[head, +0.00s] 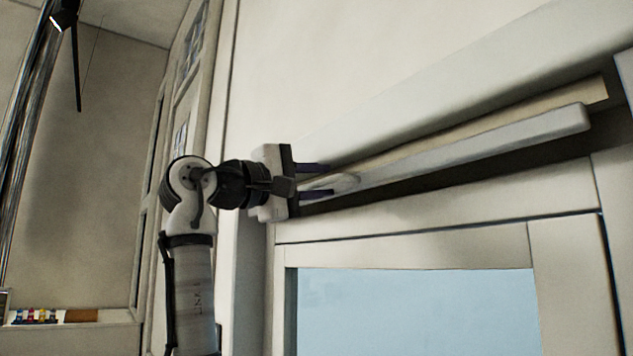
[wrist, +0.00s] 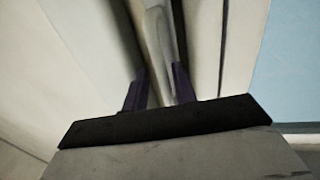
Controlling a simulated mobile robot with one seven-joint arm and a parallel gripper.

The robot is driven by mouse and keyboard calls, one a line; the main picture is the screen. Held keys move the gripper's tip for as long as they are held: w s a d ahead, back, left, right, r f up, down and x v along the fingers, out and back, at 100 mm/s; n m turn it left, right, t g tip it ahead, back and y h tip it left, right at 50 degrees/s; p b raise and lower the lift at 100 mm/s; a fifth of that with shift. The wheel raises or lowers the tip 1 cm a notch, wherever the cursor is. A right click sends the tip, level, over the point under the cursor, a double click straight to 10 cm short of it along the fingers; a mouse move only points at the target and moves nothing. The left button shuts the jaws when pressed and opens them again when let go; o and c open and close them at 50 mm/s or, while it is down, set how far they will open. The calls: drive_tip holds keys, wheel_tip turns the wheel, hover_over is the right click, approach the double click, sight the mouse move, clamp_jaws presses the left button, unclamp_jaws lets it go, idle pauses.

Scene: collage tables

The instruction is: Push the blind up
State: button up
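The blind shows in the head view as a long pale bottom bar (head: 470,142) high in the window opening, tilted in the picture and rising to the right. A small rounded piece is at its left end. My gripper (head: 315,181) is at that left end, with one dark purple finger above it and one below. In the wrist view the bar (wrist: 160,45) runs away from my gripper (wrist: 158,92) between the two fingers. The fingers are apart, with a gap beside the left one. I cannot tell whether the right finger touches the bar.
The window pane (head: 415,312) is pale blue below, inside a cream frame (head: 440,252). A plain wall is above. At far left, small coloured items (head: 35,316) stand on a ledge, and a dark lamp (head: 64,14) hangs high up.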

drive_tip(key=b+v, duration=0.4)
drive_tip(key=v, duration=0.9)
drive_tip(key=shift+s+a, duration=0.25)
drive_tip(key=shift+a, duration=0.05)
